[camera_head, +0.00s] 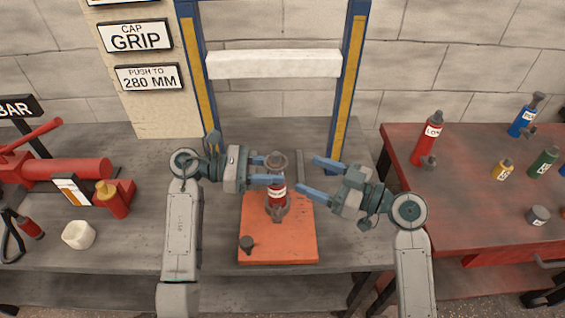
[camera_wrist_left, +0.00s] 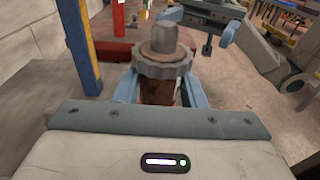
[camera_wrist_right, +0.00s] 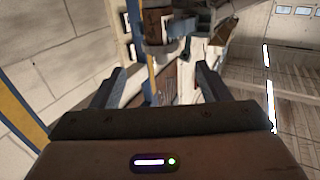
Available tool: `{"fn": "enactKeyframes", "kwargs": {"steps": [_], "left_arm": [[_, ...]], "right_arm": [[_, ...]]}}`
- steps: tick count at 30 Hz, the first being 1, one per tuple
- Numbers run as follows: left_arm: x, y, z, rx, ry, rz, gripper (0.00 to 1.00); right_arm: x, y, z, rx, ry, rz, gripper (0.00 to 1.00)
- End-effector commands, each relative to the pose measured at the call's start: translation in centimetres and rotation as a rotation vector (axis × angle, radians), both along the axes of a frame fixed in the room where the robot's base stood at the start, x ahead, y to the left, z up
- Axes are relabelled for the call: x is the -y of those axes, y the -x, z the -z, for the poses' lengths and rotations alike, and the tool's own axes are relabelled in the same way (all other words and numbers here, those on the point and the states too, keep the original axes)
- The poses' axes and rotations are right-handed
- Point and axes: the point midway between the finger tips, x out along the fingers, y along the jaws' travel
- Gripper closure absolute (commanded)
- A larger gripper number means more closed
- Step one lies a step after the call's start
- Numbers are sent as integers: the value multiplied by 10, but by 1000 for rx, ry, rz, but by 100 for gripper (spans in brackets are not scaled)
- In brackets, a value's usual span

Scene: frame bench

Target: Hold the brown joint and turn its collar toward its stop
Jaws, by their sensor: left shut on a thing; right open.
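My left gripper (camera_head: 267,170) is shut on the joint's body. In the left wrist view, the blue fingers flank the rusty brown body (camera_wrist_left: 160,92) just below the collar (camera_wrist_left: 162,66). My right gripper (camera_head: 320,178) is open and empty, right of the joint and apart from it. The right wrist view shows the joint (camera_wrist_right: 153,28) beyond its spread fingers.
A blue and yellow frame with a white crossbar (camera_head: 274,64) stands behind. A red tool (camera_head: 65,170) and a white block (camera_head: 78,235) lie on the left. A red table (camera_head: 465,205) with several bottles stands right. A small dark knob (camera_head: 246,243) is on the plate.

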Motion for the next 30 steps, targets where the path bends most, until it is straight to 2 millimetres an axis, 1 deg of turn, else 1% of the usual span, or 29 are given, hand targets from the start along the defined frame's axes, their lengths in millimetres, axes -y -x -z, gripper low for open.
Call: {"fn": "enactKeyframes", "kwargs": {"steps": [1,9,15,20,28,29,30], "left_arm": [[0,0,0,0,0,0,76],[0,0,0,0,0,-1,76],[0,0,0,0,0,-1,76],[0,0,0,0,0,-1,76],[0,0,0,0,0,-1,76],[0,0,0,0,0,-1,76],[0,0,0,0,0,-1,76]], "right_arm": [[-7,-4,-1,0,-6,-1,30],[-44,-24,-1,-1,-5,-2,30],[-64,-35,0,-1,-2,-2,30],[-71,-39,0,-1,0,-2,30],[-72,-40,0,0,1,-2,30],[-72,-40,0,0,1,-2,32],[-72,-40,0,0,1,-2,40]]}}
